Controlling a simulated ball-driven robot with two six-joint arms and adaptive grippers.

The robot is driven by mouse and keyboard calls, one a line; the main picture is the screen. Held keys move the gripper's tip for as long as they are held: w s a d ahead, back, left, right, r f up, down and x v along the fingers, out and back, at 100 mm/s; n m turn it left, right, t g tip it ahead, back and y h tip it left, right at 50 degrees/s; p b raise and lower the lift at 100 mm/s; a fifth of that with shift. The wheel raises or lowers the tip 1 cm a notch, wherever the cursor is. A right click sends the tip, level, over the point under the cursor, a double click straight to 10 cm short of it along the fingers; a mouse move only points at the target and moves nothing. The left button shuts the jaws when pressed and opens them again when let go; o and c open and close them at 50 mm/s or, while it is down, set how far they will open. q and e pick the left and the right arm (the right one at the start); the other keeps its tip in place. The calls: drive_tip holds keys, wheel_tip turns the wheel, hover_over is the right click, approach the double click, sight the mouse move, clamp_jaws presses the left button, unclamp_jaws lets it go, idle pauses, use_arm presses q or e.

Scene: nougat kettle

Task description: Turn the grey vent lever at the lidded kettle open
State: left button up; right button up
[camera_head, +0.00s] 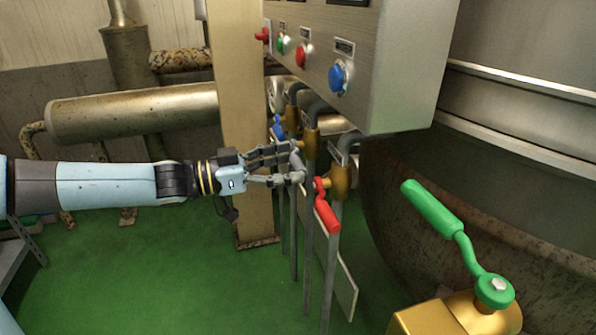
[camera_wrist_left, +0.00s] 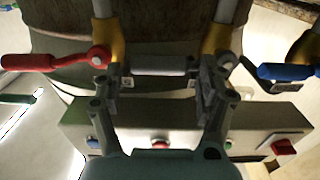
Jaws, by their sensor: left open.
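The grey vent lever (camera_wrist_left: 158,65) lies level across the wrist view, its handle in front of my open left gripper (camera_wrist_left: 163,88), between the two fingers as seen there. Its pivot is on the right, at a brass valve (camera_wrist_left: 217,40) on a grey pipe. In the head view my left gripper (camera_head: 290,163) reaches in from the left, its fingers around the grey lever (camera_head: 298,161), which is mostly hidden. I cannot tell whether the fingers touch it. A large rusty vessel (camera_head: 420,215) stands at the right. My right gripper is not in view.
A red lever (camera_head: 327,212) hangs close to my fingers on the nearest pipe; a blue lever (camera_head: 278,126) is behind. A control box (camera_head: 385,70) with buttons overhangs the pipes. A beige post (camera_head: 243,110) stands behind my gripper. A green-handled valve (camera_head: 435,208) is at front right.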

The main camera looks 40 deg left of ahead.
use_arm(q)
drive_tip(key=shift+b+x, duration=0.35)
drive_tip(key=shift+x, duration=0.7)
drive_tip(key=shift+w+d, duration=0.1)
drive_tip(key=shift+w, duration=0.05)
drive_tip(key=c, duration=0.6)
clamp_jaws()
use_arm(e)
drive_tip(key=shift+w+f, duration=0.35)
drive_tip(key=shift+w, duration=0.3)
